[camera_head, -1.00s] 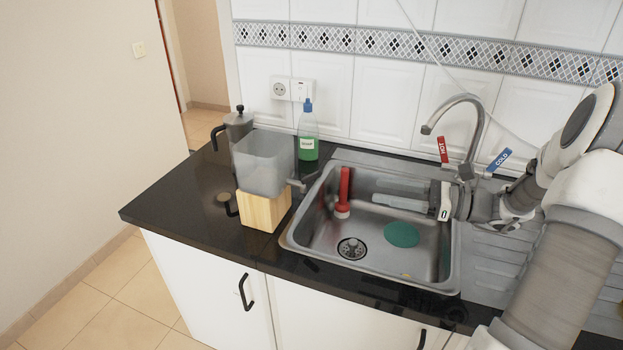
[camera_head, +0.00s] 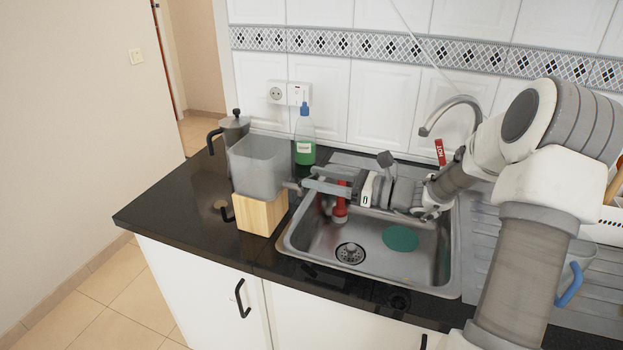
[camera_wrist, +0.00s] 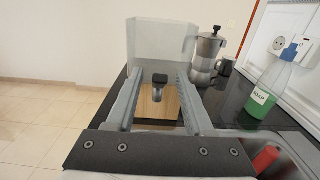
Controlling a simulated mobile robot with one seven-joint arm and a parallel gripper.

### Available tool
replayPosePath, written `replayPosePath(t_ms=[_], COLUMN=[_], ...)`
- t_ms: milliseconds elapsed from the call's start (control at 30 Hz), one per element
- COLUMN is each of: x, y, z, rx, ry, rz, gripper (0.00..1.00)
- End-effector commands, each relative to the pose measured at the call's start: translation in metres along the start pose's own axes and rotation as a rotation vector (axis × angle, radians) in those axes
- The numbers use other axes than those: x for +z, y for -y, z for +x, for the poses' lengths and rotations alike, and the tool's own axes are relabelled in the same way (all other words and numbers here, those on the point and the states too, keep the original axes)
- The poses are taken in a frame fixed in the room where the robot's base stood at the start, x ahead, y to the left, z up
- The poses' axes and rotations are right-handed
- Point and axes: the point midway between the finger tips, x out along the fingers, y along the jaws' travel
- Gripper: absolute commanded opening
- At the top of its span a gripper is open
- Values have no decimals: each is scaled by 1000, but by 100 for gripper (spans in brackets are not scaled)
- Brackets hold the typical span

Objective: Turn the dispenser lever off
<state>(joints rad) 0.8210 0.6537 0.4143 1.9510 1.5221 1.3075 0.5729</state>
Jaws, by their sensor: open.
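The dispenser is a translucent grey tank (camera_head: 260,165) on a light wooden block (camera_head: 262,211), left of the sink. Its small grey tap with the lever (camera_head: 292,187) sticks out on the sink side. My gripper (camera_head: 306,181) is open and empty, pointing left at the tap from over the sink. In the wrist view the tap with its dark-topped lever (camera_wrist: 159,86) shows between the two fingers of my gripper (camera_wrist: 157,76), in front of the tank (camera_wrist: 160,45). No finger visibly touches the lever. I cannot tell the exact lever position.
A soap bottle (camera_head: 305,140) and a moka pot (camera_head: 234,128) stand behind the dispenser. The steel sink (camera_head: 375,262) holds a red-handled brush (camera_head: 340,208) and a green disc (camera_head: 400,238). A curved faucet (camera_head: 452,102) rises behind. The front left counter is clear.

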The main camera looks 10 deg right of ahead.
Motion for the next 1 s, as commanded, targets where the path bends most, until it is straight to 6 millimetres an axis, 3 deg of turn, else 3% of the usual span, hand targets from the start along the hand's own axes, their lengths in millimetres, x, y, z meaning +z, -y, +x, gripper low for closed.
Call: replayPosePath(t_ms=[200,467,500,800,1000], x=[0,0,0,0,0], y=[0,0,0,0,0], z=[18,19,19,19,19], rx=[1,0,0,0,0], ry=[0,0,0,0,0], rz=[0,0,0,0,0], gripper=[52,52,51,0,0])
